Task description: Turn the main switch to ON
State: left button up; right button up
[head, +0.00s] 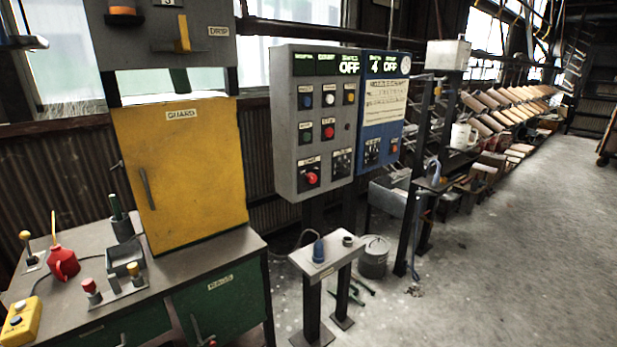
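A grey control cabinet (312,125) stands upright in the middle of the head view. A red knob (312,178) sits at its lower left under a small label I cannot read; it may be the main switch. A dark switch (342,162) is to its right. The exact turn of the knobs is too small to tell. Neither of my grippers is in view.
A yellow guard door (180,170) and a bench with a red oil can (62,263) stand at the left. A small stand (325,258) with a blue piece on top is below the cabinet. A grey bucket (373,257) is behind it.

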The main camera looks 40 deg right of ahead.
aim_at(310, 177)
jog(key=z, duration=1.25)
